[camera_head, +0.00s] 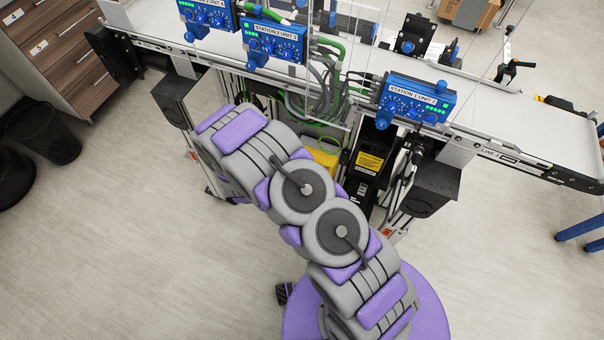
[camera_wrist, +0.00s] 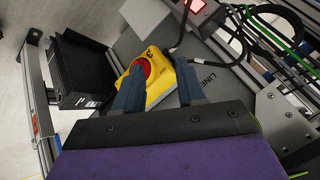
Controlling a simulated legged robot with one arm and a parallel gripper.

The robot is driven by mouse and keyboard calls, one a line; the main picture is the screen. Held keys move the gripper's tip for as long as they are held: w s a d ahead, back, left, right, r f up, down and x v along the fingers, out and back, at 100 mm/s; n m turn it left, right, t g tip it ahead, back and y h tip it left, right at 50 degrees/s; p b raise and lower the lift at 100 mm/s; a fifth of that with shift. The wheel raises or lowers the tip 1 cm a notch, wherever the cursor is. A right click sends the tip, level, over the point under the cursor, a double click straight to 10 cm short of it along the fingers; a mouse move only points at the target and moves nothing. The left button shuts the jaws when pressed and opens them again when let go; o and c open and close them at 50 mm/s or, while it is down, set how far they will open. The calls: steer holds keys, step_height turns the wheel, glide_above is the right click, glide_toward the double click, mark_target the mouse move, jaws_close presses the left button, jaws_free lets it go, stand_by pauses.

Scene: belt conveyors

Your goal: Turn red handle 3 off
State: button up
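In the wrist view, a yellow switch box (camera_wrist: 157,92) with a round red handle (camera_wrist: 143,68) is mounted on a grey panel. My gripper (camera_wrist: 160,72) is open, with its two dark blue fingers apart and pointing at the box. The left finger overlaps the lower part of the red handle in the picture. I cannot tell whether it touches. No number on the handle is readable. In the head view, a yellow part (camera_head: 326,158) shows beside my arm, which hides my gripper.
A red-lit switch (camera_wrist: 197,6) and black and green cables lie above and right of the box in the wrist view. A conveyor (camera_head: 540,115) with blue station units (camera_head: 415,98) runs above my arm in the head view. The floor at left is clear apart from black bins (camera_head: 50,132).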

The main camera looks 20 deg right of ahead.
steer(key=s+d+f+t+h, duration=0.2)
steer(key=s+d+f+t, duration=0.5)
steer(key=s+d+f, duration=0.25)
steer(key=b+x, duration=0.2)
steer(key=x, duration=1.4)
steer(key=shift+w+a+f, duration=0.15)
steer(key=shift+w+a, duration=0.1)
steer(key=shift+w, duration=0.25)
steer(key=shift+d, duration=0.15)
steer(key=shift+c, duration=1.3)
jaws_close()
